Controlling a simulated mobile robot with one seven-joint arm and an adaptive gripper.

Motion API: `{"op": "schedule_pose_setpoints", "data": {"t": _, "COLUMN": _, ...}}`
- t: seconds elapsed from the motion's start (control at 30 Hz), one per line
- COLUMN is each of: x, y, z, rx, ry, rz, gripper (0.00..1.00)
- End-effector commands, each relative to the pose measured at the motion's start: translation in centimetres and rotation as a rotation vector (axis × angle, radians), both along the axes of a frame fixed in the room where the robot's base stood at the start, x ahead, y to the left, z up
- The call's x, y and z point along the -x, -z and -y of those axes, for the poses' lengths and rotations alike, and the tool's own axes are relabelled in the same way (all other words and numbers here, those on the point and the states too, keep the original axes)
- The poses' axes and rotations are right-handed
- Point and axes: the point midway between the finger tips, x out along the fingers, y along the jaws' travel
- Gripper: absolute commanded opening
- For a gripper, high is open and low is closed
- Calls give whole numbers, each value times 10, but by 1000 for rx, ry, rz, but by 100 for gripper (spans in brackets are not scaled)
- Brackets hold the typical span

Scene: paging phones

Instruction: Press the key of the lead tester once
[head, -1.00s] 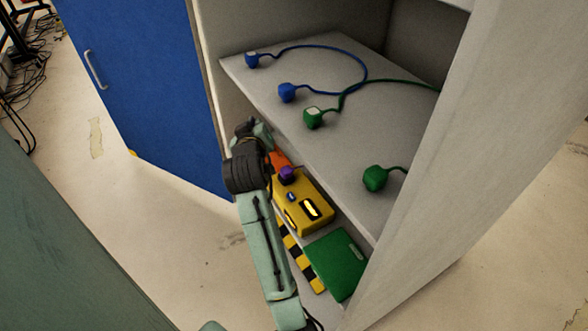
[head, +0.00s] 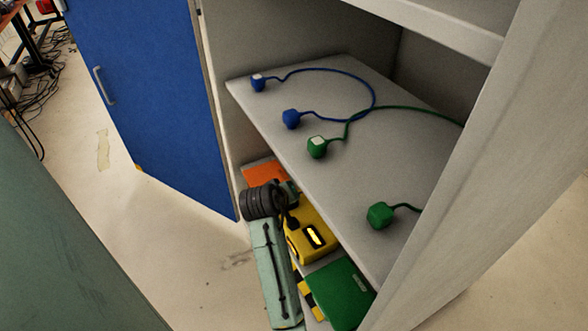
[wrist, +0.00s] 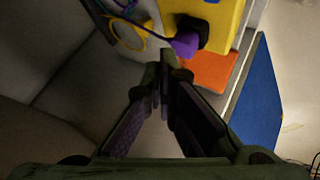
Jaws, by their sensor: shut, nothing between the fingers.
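The lead tester, a yellow box (head: 322,246) with a lit display, sits on the lower shelf, partly behind my arm in the head view. It also shows at the top of the wrist view (wrist: 224,22). A purple plug (wrist: 187,44) is at a dark socket on the tester. A bit of a blue part, perhaps the key, shows at the wrist view's top edge (wrist: 211,2). My gripper (wrist: 163,68) is shut and empty. Its tips appear just short of the purple plug in the wrist view; whether they touch anything I cannot tell.
An orange piece (head: 264,173) and a green box (head: 341,292) lie either side of the tester. Blue plugs (head: 291,119) and green plugs (head: 381,215) on cords rest on the shelf above. A yellow loop (wrist: 128,34) shows beside the tester. The blue door (head: 150,100) stands open.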

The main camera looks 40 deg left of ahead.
Motion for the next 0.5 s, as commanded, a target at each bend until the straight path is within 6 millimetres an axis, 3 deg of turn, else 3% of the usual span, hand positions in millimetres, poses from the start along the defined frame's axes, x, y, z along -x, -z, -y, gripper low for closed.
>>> {"op": "schedule_pose_setpoints", "data": {"t": 0.5, "x": 0, "y": 62, "z": 0, "rx": -1, "ry": -1, "rz": 2, "gripper": 0}}
